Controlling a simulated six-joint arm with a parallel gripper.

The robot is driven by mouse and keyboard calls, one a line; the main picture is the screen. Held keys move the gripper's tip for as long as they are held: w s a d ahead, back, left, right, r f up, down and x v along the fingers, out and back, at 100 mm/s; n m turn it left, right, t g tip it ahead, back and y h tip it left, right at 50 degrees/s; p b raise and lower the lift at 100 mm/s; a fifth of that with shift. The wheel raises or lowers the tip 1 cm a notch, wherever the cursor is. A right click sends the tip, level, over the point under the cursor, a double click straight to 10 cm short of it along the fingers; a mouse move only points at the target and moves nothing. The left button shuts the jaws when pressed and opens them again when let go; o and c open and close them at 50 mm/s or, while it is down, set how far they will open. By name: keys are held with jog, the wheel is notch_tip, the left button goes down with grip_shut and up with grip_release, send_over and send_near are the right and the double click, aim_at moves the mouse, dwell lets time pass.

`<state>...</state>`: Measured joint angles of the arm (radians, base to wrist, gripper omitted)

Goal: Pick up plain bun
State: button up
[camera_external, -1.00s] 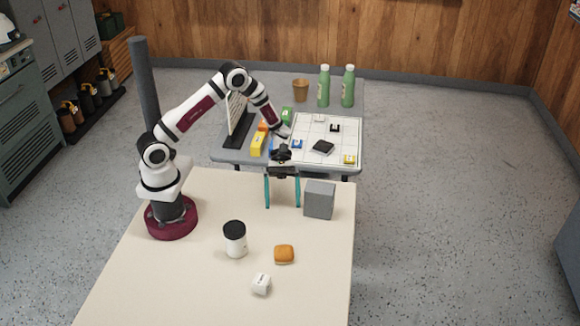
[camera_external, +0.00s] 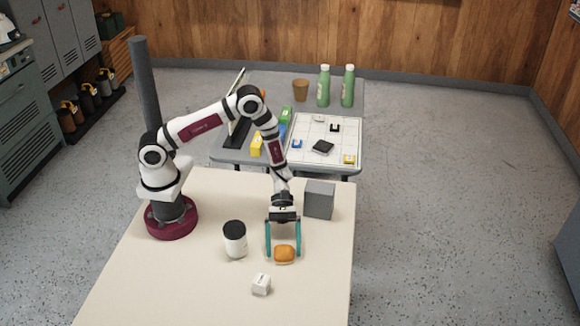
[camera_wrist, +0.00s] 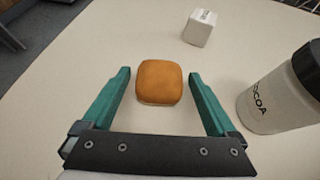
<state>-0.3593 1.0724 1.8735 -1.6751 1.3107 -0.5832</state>
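The plain bun (camera_external: 285,254) is a small, rounded orange-brown block on the cream table. My gripper (camera_external: 283,254) is open, pointing down, with its two teal fingers on either side of the bun in the external view. In the wrist view the bun (camera_wrist: 159,82) lies centred between the fingertips of my gripper (camera_wrist: 159,73), with a gap on each side. I see no finger touching it. How high the fingertips are above the table is hard to tell.
A white jar with a black lid, marked cocoa (camera_wrist: 278,103), stands close beside the gripper. A small white cube (camera_external: 261,284) lies nearer the front. A grey block (camera_external: 319,200) stands behind. The table (camera_external: 180,285) is clear at front left.

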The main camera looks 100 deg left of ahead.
jog(key=c, duration=1.2)
jog(key=shift+r, duration=0.1)
